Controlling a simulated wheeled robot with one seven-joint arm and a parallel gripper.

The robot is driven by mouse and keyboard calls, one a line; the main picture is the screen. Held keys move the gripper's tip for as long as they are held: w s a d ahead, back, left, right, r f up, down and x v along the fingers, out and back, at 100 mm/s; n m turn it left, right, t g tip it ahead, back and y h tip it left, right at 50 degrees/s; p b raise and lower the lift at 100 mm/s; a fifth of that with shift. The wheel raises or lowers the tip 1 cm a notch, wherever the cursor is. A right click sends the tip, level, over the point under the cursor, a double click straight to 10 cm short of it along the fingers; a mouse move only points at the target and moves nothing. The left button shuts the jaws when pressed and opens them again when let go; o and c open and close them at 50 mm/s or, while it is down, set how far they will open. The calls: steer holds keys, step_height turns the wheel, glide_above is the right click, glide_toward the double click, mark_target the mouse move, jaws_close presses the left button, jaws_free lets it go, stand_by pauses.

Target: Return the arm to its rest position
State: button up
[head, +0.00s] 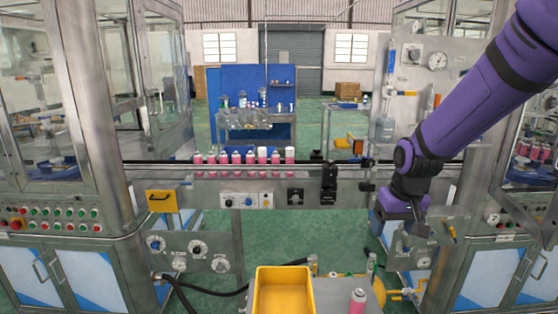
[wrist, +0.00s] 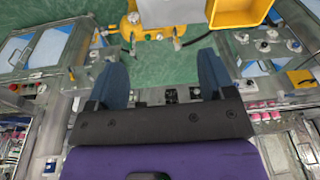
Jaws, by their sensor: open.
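My purple arm comes in from the upper right of the head view. My gripper (head: 420,240) hangs at its lower end, to the right of the conveyor's middle and in front of the machine on the right. In the wrist view my gripper (wrist: 165,80) shows its two dark blue fingers spread wide apart. It is open, and nothing shows between the fingers but green floor and metal parts.
A row of pink cans (head: 237,158) stands on the conveyor (head: 150,168). A yellow bin (head: 284,291) and a pink can (head: 357,301) stand on the cart at the bottom. Glass-walled machines flank both sides. Green floor (head: 300,232) lies open in the middle.

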steer(key=s+d+r+t, duration=0.1)
steer(key=s+d+r, duration=0.1)
steer(key=s+r, duration=0.6)
steer(key=s+d+r+t, duration=0.2)
steer(key=s+r, duration=0.6)
steer(key=s, duration=0.7)
steer(key=shift+s+r+m, duration=0.15)
steer(key=shift+s+m, duration=0.2)
steer(key=shift+m, duration=0.05)
steer(key=shift+d, duration=0.1)
